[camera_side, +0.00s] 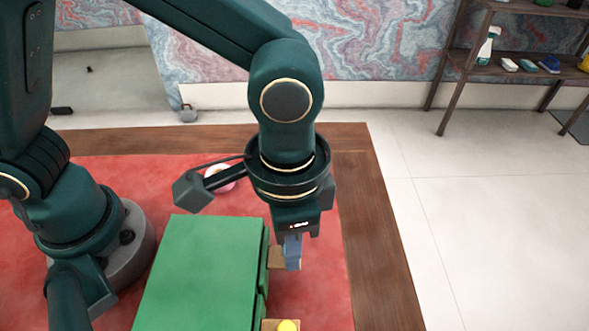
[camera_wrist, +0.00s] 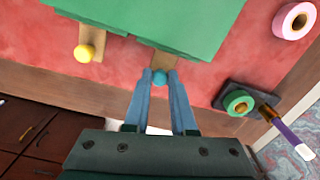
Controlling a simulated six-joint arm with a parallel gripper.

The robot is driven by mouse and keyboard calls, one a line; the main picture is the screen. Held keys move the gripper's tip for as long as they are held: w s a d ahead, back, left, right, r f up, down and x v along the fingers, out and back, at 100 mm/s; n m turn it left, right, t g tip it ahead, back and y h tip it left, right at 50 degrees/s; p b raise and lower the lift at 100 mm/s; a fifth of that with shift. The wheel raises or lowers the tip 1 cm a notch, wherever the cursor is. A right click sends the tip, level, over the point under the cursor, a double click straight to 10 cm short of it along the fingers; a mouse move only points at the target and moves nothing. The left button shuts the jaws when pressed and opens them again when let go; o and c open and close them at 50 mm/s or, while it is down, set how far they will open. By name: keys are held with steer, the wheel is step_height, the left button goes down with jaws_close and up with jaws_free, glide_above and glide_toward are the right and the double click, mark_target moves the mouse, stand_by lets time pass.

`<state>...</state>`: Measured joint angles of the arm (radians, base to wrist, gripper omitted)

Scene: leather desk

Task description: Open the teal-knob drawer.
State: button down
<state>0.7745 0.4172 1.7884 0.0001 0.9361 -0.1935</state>
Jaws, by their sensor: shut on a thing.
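The teal knob (camera_wrist: 160,77) sits at the end of a tan wooden piece (camera_wrist: 166,61) that sticks out from the cabinet front. My gripper (camera_side: 292,262) points down at that piece, and in the wrist view its two blue-grey fingers are shut on the teal knob, one on each side. In the side view the fingers hide the knob. A yellow knob (camera_wrist: 85,53) on a similar tan piece is to the left in the wrist view.
A pink ring (camera_wrist: 296,20) lies farther off, behind the cabinet in the side view. The mat right of the cabinet front is clear to the wooden desk edge (camera_side: 378,240).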

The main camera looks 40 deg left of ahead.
steer(key=shift+w+d, duration=1.4)
steer(key=shift+d, duration=0.15)
steer(key=shift+w+d, duration=1.35)
steer(key=shift+d, duration=0.2)
steer(key=c, duration=0.7)
jaws_free()
steer(key=shift+c, duration=0.2)
steer(key=shift+r, duration=0.1)
step_height(320, 180, up, 5)
steer(key=shift+w+a, duration=0.1)
